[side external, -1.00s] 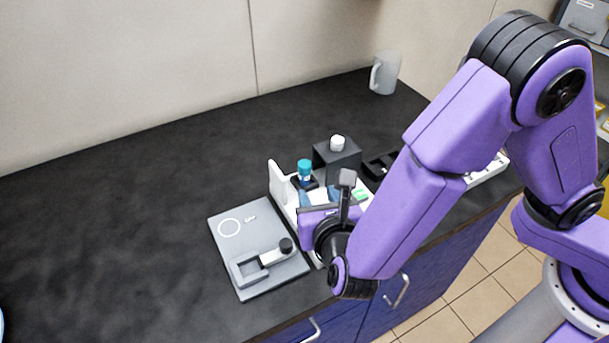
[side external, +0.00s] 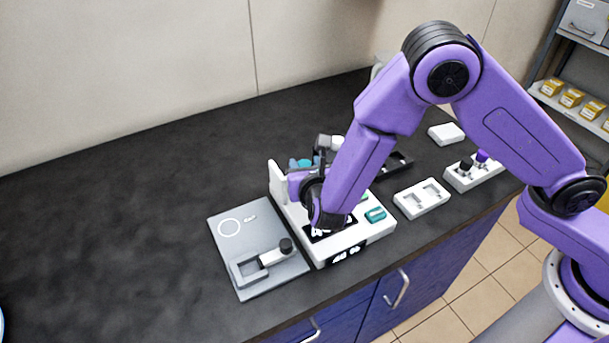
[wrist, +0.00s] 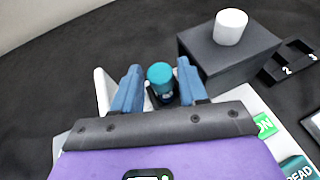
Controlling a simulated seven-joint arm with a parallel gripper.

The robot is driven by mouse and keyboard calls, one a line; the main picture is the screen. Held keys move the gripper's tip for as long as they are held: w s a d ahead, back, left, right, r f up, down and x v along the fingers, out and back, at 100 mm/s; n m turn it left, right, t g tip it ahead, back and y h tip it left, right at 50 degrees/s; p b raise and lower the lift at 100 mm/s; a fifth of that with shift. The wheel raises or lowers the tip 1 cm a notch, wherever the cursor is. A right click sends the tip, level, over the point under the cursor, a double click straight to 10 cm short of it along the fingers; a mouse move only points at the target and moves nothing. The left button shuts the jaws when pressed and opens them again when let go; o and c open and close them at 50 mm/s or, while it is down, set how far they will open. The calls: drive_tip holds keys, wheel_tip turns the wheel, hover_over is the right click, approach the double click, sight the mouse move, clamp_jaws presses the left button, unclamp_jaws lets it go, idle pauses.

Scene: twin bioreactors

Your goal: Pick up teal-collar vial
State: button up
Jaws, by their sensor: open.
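The teal-collar vial (wrist: 161,78) stands upright in a dark holder on the white device, its teal cap showing in the wrist view. My gripper (wrist: 158,75) is open, with one blue finger on each side of the vial. Gaps show between the cap and both fingers. The vial's lower part is partly hidden in the holder. The white device (side external: 378,229) lies under my gripper and carries a teal button.
A dark block with a white cap (wrist: 229,27) stands just right of the vial. White trays (side external: 422,198) and a small rack stand at right. The counter at far left is clear.

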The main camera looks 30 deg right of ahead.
drive_tip(key=shift+x, duration=0.95)
drive_tip(key=c, duration=0.7)
drive_tip(key=shift+r, duration=0.1)
